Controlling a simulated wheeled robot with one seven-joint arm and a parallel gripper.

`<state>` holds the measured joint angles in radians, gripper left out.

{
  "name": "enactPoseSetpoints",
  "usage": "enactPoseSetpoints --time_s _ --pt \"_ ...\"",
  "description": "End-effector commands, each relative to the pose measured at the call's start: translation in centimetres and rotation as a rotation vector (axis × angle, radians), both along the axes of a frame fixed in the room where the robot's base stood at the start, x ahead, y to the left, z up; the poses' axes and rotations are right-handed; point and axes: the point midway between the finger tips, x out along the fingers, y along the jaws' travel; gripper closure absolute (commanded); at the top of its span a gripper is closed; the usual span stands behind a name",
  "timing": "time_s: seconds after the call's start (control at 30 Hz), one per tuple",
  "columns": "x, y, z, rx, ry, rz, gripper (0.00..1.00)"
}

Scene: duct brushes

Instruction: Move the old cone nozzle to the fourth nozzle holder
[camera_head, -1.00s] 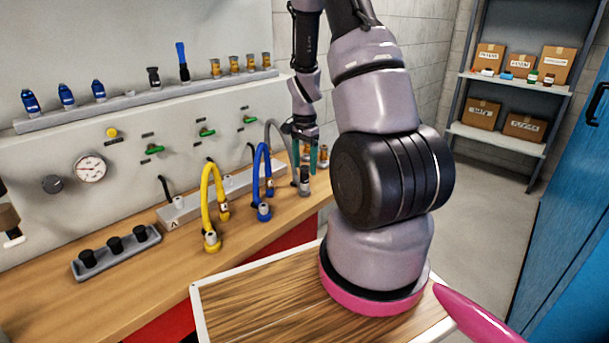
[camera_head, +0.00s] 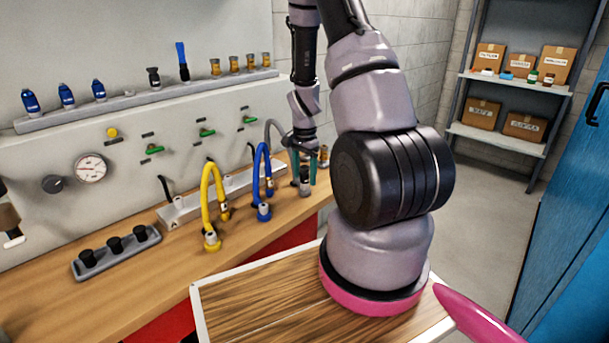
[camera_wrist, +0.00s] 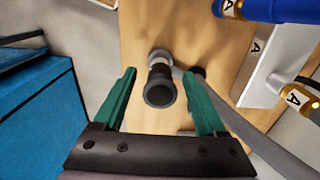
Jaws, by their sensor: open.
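My gripper (camera_head: 304,176) is open over the right end of the bench. In the wrist view its teal fingers (camera_wrist: 160,98) stand on either side of a dark, round-ended fitting (camera_wrist: 160,88) with a pale band, apparently at the end of the grey hose (camera_wrist: 222,122). The fitting also shows below the fingers in the head view (camera_head: 305,189). I cannot tell whether it is the old cone nozzle. A wall shelf (camera_head: 130,101) holds a row of nozzles: blue ones at left, a black one (camera_head: 153,77), a blue brush (camera_head: 183,62) and several brass ones (camera_head: 234,65).
Yellow (camera_head: 207,200) and blue (camera_head: 258,170) hoses arch from a grey manifold (camera_head: 180,209) left of my gripper. Brass pieces (camera_head: 323,157) stand close behind it. A grey tray with black pieces (camera_head: 88,272) lies at left. The front of the bench is mostly clear.

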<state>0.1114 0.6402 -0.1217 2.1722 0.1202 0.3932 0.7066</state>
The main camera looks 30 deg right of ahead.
Motion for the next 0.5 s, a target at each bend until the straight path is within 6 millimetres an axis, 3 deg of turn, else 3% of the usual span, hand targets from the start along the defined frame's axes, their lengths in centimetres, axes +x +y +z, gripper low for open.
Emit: enactPoseSetpoints --time_s 0.5 --pt "-0.02 0.02 -0.01 0.000 0.000 -0.001 0.26"
